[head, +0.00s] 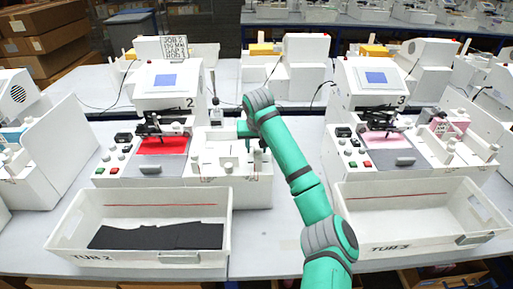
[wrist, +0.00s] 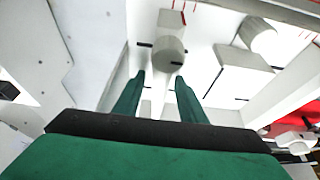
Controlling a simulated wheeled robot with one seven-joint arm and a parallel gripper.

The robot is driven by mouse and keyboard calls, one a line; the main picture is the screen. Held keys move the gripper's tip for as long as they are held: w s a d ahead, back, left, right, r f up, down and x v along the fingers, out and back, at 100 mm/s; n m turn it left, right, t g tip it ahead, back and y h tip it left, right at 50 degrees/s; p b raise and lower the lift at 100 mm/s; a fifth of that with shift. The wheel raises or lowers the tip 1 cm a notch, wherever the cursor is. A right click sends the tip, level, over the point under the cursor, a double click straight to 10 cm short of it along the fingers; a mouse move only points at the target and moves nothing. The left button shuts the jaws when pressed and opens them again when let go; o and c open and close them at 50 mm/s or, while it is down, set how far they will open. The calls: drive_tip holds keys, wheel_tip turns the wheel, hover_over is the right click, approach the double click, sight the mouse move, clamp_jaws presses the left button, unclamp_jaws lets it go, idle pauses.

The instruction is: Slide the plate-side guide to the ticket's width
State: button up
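A white feed tray (head: 262,190) with upright knobs and blocks stands right of the machine marked 2; which of its parts is the plate-side guide I cannot tell for sure. My gripper (head: 251,130) is over this tray's back right part. In the wrist view my gripper (wrist: 160,85) has its two green fingers apart with nothing between them. A pale round knob (wrist: 170,53) on a white block lies just beyond the fingertips, apart from them. A printed ticket card (head: 163,47) stands behind machine 2; its small writing is hard to read.
Machine 2 (head: 168,98) has a red sheet (head: 163,146) on its bed. In front is a white bin (head: 140,196) marked TUB 2, holding black sheets. Machine 3 (head: 372,100) and its bin (head: 410,225) are on the right.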

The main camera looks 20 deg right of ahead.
drive_tip(key=shift+w+f, duration=0.1)
drive_tip(key=shift+f, duration=0.05)
drive_tip(key=shift+c, duration=0.2)
clamp_jaws()
drive_tip(key=shift+d, duration=0.25)
drive_tip(key=shift+s+d, duration=0.25)
drive_tip(key=shift+d, duration=0.45)
drive_tip(key=shift+o, duration=0.2)
unclamp_jaws()
drive_tip(key=shift+a, duration=0.3)
drive_tip(key=v, duration=1.1)
